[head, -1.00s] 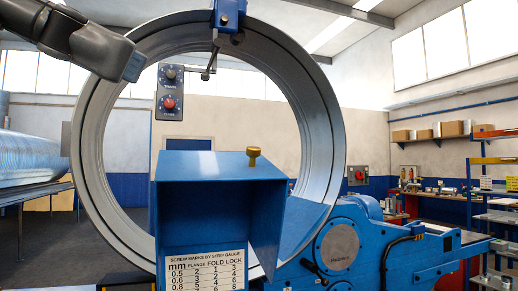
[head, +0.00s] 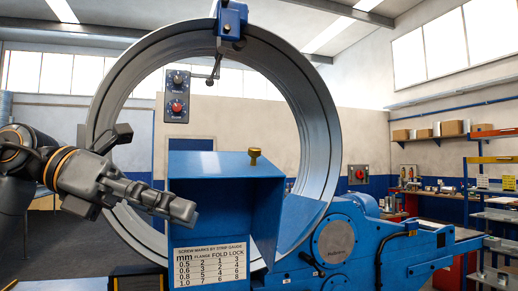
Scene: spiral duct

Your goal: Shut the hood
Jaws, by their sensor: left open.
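The hood (head: 225,208) is a blue box-shaped cover in the middle of the head view, in front of the large metal ring. Its near side gapes open, showing a dark blue inside. A brass knob (head: 254,158) stands on its top edge at the right. My left gripper (head: 157,172) is open and empty, left of the hood, with its fingers spread. My right gripper is not in view.
The large metal ring (head: 320,150) rises behind the hood. A blue machine body (head: 365,245) extends to the right. A control box (head: 177,95) with a red button hangs inside the ring. A printed gauge table (head: 211,264) sits below the hood's opening.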

